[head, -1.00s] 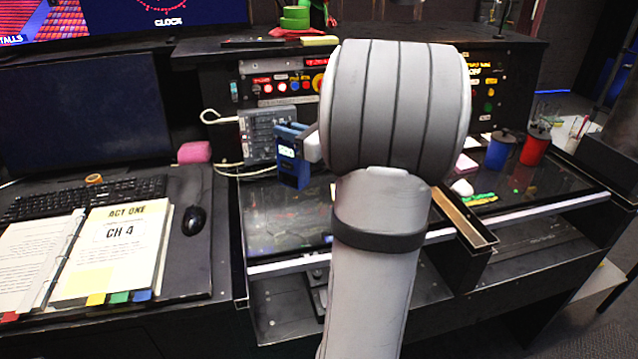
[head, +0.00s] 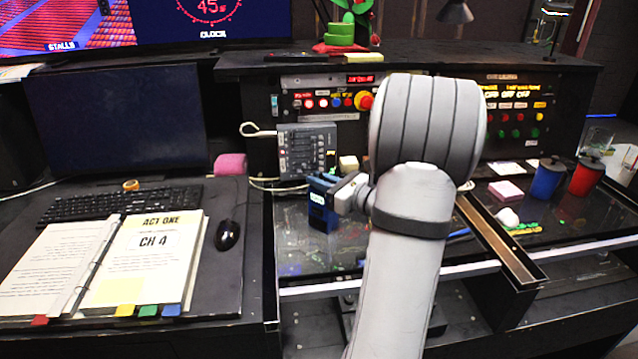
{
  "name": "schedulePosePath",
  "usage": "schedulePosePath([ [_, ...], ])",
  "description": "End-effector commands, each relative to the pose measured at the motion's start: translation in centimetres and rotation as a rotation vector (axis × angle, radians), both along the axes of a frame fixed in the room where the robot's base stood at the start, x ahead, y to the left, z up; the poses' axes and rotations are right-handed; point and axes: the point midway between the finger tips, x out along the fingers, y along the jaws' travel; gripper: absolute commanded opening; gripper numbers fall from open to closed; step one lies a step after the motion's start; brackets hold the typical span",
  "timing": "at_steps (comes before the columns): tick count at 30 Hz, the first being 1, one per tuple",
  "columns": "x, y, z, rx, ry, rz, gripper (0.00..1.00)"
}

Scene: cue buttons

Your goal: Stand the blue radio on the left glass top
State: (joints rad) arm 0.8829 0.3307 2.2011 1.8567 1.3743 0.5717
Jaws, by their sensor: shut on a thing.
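The blue radio (head: 322,212) is upright over the left glass top (head: 300,258), in front of the grey keypad unit. My gripper (head: 345,194) comes from the right and is shut on the radio's upper part. Part of the gripper is hidden behind my own arm. I cannot tell whether the radio's base touches the glass or hangs just above it. The left glass top is dark and shiny, and my arm hides its right part.
A grey keypad unit (head: 308,150) with a cable stands behind the radio. A wooden-edged slot (head: 500,240) divides the two glass tops. The right one carries a blue mug (head: 547,178), a red mug (head: 586,176) and a pink pad (head: 506,191). An open binder (head: 150,262) lies left.

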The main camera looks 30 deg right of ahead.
Motion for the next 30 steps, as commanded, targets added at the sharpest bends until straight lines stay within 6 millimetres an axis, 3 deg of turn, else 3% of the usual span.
schedulePosePath([
  [10,0.0,-0.1,-0.4,-0.001,-0.003,-0.002,0.0],
  [11,-0.1,-0.1,-0.3,-0.002,-0.002,-0.002,0.16],
  [18,-0.1,-0.1,-0.3,-0.001,-0.001,-0.003,0.35],
  [27,-0.1,-0.2,0.1,-0.002,-0.002,-0.003,0.35],
  [30,-1.1,-0.6,0.0,-0.001,-0.003,-0.007,0.35],
])
